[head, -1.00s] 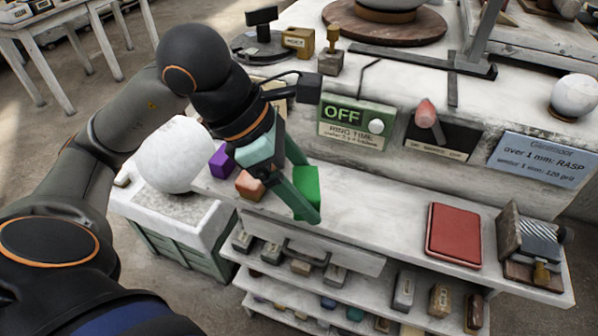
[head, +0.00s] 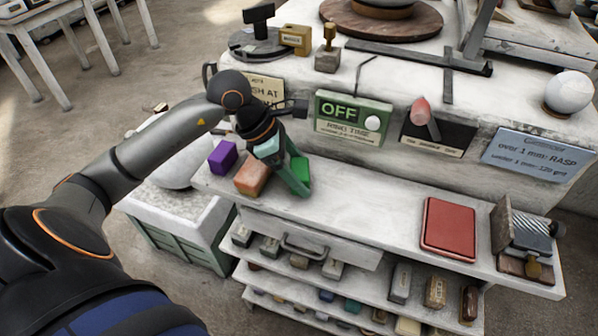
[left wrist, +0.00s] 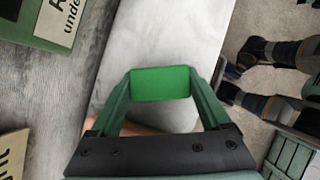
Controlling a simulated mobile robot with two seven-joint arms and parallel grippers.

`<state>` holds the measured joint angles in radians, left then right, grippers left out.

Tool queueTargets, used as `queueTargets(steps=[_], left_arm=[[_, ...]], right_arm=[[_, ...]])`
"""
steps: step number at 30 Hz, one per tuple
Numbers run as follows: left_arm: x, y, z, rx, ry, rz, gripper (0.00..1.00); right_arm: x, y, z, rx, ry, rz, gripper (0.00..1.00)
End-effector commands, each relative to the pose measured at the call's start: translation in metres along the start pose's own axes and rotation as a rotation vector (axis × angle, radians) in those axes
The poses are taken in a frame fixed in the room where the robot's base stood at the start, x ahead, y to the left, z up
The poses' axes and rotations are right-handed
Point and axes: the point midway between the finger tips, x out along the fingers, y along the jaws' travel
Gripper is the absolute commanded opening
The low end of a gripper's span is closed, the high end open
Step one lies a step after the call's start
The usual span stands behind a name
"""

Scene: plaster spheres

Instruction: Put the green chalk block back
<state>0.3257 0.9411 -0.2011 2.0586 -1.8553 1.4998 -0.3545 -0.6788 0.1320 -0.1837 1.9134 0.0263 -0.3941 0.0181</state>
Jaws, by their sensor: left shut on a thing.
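The green chalk block (head: 301,168) is in my left gripper (head: 298,186), over the back left part of the white ledge. In the left wrist view the block (left wrist: 160,83) sits between the two fingertips (left wrist: 161,88). I cannot tell whether it touches the ledge. An orange block (head: 252,178) and a purple block (head: 223,157) stand on the ledge just left of the gripper. A sliver of the orange block shows behind the fingers in the left wrist view. My right gripper is not in view.
The ledge (head: 360,205) is bare between my gripper and a red book-like pad (head: 449,229). A wooden sanding fixture (head: 522,242) stands at the right end. A green OFF sign (head: 352,118) is on the panel behind. Shelves with several small blocks lie below.

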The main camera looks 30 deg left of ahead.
Motion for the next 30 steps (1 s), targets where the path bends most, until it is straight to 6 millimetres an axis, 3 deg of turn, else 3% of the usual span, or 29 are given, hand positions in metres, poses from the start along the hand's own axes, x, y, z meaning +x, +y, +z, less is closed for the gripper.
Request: queueTargets(steps=[15,16,21,30], left_arm=[[0.0128,0.0004,-0.0069,0.000,-0.002,0.002,0.16],[0.0120,0.0002,-0.0066,-0.001,-0.001,0.002,0.83],[0.0114,0.0001,-0.0062,-0.001,-0.001,0.001,1.00],[0.0081,0.0001,-0.0044,-0.001,-0.002,0.001,1.00]], right_arm=[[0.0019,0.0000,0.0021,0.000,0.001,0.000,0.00],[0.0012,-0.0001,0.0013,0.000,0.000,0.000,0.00],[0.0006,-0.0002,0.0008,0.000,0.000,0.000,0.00],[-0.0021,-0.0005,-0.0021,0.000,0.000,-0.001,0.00]])
